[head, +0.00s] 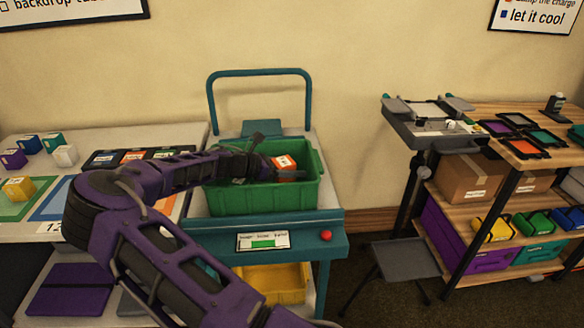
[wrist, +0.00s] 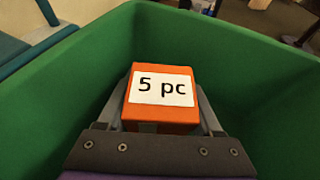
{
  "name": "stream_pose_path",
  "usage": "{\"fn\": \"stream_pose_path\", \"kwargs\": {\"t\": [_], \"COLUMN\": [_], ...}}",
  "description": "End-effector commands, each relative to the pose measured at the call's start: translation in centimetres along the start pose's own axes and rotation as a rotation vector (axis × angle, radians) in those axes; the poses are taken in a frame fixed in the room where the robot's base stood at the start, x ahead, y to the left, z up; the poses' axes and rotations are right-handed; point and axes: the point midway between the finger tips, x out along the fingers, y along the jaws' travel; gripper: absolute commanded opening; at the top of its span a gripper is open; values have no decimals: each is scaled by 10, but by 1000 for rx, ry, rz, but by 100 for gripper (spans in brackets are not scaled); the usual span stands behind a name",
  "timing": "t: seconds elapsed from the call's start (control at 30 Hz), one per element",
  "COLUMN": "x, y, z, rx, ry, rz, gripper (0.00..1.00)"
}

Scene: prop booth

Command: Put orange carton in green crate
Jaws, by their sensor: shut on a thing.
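The orange carton (wrist: 158,98) carries a white label reading "5 pc" and sits between the two fingers of my gripper (wrist: 160,115) in the wrist view. The gripper is shut on it. In the head view the carton (head: 284,162) shows inside the green crate (head: 262,199), below or near rim height at the crate's right half. The crate (wrist: 60,95) walls surround the carton in the wrist view. I cannot tell whether the carton touches the crate floor. My arm reaches over the crate's left side and hides part of its inside.
The crate stands on a teal cart (head: 300,222) with a raised handle behind it. A table (head: 100,146) at left holds several small cartons, including a yellow one (head: 19,189). A shelf (head: 520,150) with trays and bins stands at right.

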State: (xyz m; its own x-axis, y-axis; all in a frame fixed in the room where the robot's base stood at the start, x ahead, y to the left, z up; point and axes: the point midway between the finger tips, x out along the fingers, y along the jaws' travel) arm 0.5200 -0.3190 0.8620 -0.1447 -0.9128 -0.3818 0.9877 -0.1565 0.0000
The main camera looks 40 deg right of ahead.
Motion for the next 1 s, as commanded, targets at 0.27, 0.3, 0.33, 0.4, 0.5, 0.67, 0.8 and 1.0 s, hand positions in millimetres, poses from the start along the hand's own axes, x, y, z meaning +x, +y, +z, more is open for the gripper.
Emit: {"fn": "stream_pose_path", "kwargs": {"t": [0.27,0.3,0.33,0.4,0.5,0.67,0.8,1.0], "x": [4,4,4,4,4,4,0,-34], "y": [-1,-1,-1,-1,-2,-2,-2,0], "z": [-9,-10,-11,-12,-12,-13,-5,2], "rx": [-2,-3,-4,-5,-6,-7,-7,-4], "ry": [2,3,3,4,4,4,3,5], "rz": [-2,-2,-2,-2,-3,-4,-2,2], "gripper": [6,6,69,80,80,80,80,80]}}
